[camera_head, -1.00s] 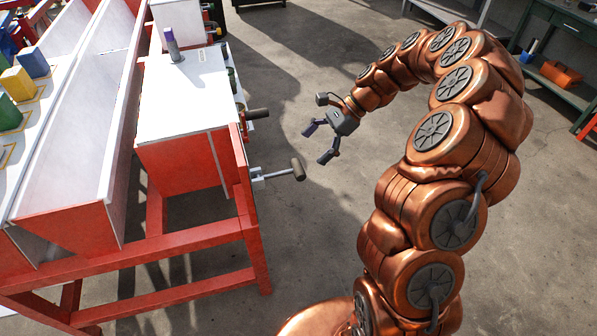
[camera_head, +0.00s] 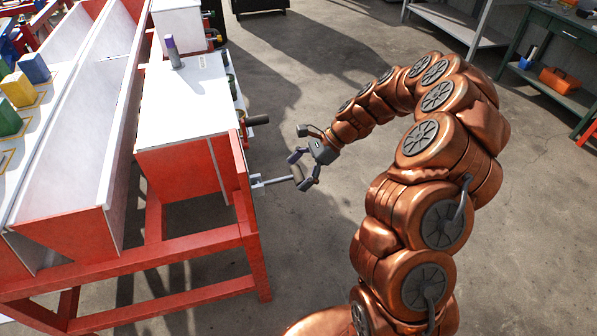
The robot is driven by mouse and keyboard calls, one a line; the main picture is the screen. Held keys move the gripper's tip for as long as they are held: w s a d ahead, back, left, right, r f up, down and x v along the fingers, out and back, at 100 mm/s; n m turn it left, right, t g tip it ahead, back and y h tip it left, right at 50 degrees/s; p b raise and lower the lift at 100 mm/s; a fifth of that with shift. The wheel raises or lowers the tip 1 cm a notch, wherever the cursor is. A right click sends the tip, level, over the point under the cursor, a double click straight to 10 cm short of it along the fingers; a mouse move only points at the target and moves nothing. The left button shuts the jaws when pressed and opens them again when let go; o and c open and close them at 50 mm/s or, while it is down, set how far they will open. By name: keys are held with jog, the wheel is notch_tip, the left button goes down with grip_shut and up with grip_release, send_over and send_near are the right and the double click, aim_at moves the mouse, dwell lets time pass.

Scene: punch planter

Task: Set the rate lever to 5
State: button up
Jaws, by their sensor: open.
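A lever with a metal shaft and tan handle (camera_head: 298,175) sticks out to the right from the red end of the white-topped machine (camera_head: 190,110). A darker, brown handle (camera_head: 257,120) sticks out just behind it. I cannot tell from any marking which of them is the rate lever, and no numbers or scale are readable. My gripper (camera_head: 300,171) is open at the tan handle's end, one finger on the far side and the other on the near side in the picture. Whether the fingers touch the handle is not clear.
The red frame (camera_head: 255,270) stands below the machine. A purple-topped cylinder (camera_head: 172,52) stands on the machine top. Long white troughs and coloured blocks (camera_head: 33,65) lie to the left. A green workbench (camera_head: 560,75) is at the back right. The floor between is clear.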

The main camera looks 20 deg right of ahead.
jog(key=c, duration=1.7)
